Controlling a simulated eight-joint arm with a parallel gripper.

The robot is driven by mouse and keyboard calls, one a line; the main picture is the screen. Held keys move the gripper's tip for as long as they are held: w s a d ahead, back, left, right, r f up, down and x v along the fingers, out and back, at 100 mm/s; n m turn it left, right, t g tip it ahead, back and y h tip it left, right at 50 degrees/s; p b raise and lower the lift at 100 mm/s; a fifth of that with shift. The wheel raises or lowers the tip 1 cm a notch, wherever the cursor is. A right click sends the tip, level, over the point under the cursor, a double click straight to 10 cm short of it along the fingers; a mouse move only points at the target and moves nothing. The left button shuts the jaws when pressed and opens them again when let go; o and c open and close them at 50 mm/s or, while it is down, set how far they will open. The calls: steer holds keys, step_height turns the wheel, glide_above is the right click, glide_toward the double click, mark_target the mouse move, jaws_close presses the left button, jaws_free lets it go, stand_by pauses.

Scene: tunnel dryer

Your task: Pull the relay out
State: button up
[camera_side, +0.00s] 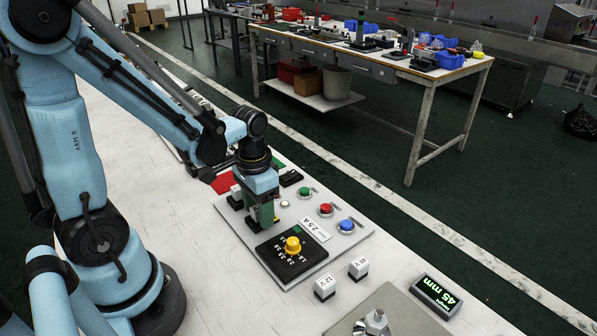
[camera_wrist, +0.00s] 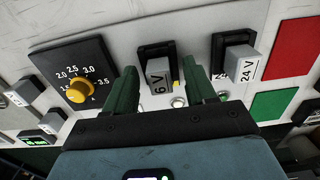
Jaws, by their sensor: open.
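A grey relay marked 6 V (camera_wrist: 158,76) sits in a black socket (camera_wrist: 151,49) on the panel. My gripper (camera_wrist: 160,72) is open, its two green fingers on either side of this relay, with visible gaps in the wrist view. In the side view my gripper (camera_side: 264,216) points down at the panel and hides most of the relay. A second relay, marked 24 V (camera_wrist: 244,66), sits in its own black socket (camera_wrist: 229,41) to the right in the wrist view; it also shows left of my gripper in the side view (camera_side: 236,193).
A black dial plate with a yellow knob (camera_side: 293,244) lies close to the gripper. Green (camera_side: 304,191), red (camera_side: 326,209) and blue (camera_side: 346,226) buttons stand behind. Loose relays, one marked 12 V (camera_side: 325,288), another beside it (camera_side: 358,268), and a display reading 45 mm (camera_side: 436,297) stand nearer.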

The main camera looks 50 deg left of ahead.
steer(key=shift+r, duration=0.1)
steer(key=shift+r, duration=5.9)
steer(key=w+d+t, duration=0.1)
steer(key=d+t, duration=0.4)
steer(key=t, duration=0.2)
steer(key=s+a+g, duration=0.1)
steer(key=a+g, duration=0.4)
steer(key=g, duration=0.2)
steer(key=shift+f, duration=5.65)
steer(key=shift+c, duration=0.2)
jaws_close()
